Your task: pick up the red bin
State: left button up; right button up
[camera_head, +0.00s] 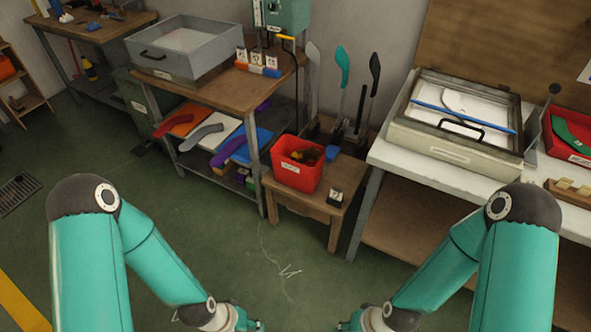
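The red bin (297,176) stands upright on a low wooden stool (322,209) in the middle of the view. It has a pale label on its front and some dark and yellowish contents inside. My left gripper (250,325) is at the bottom edge, below and to the left of the bin. My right gripper (348,326) is at the bottom edge, below and to the right of it. Both are well apart from the bin. Their fingertips are small and partly cut off, so I cannot tell whether they are open or shut.
A wooden bench (236,93) with a grey metal box (185,50) is left of the bin. A white-topped table (440,172) with a framed case (458,130) is right. Green floor in front is clear.

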aim_at(305, 177)
jog(key=u, duration=0.45)
jog(key=i, duration=1.65)
jog(key=u, duration=0.3)
